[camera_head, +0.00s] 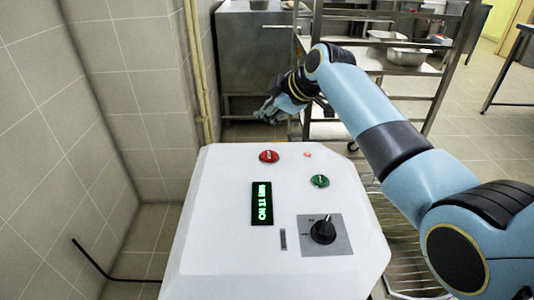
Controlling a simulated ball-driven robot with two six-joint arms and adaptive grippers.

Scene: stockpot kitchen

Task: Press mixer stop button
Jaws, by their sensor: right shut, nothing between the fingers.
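The mixer control panel (215,229) is a white box top in the middle of the head view. A red button (269,157), which looks like the stop button, sits near its far edge. A green button (320,181) sits to the right and nearer. A small red light (308,155) glows beside the red button. My right gripper (266,117) is shut and empty, beyond the panel's far edge in the picture and apart from the red button. My right arm comes in from the right. My left gripper is not in view.
The panel also carries a green-lit display (262,205) and a black knob (323,230). A tiled wall (60,130) stands close on the left. A metal rack (440,80) with pans and a steel cabinet (250,50) stand behind.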

